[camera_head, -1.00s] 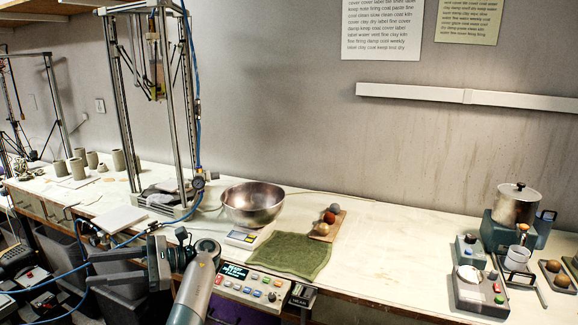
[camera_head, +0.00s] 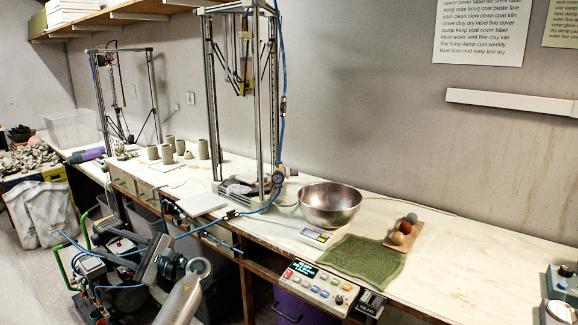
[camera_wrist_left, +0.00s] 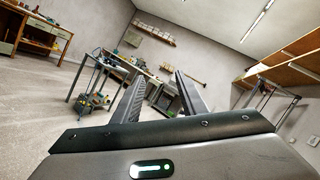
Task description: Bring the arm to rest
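My left arm (camera_head: 182,298) comes in at the bottom of the head view. Its gripper (camera_head: 106,270) is held in front of the bench, pointing left, over the floor side. In the left wrist view the two fingers of this gripper (camera_wrist_left: 160,78) stand well apart with nothing between them, so it is open and empty. The wrist view looks out across the room, not down at the bench. My right gripper is in neither view.
The long bench (camera_head: 450,262) carries a steel bowl (camera_head: 330,205), a green cloth (camera_head: 362,262), a board of clay balls (camera_head: 403,238) and a tall metal frame (camera_head: 209,100). A control panel (camera_head: 318,289) sits at its front edge. Carts and hoses crowd the floor at left.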

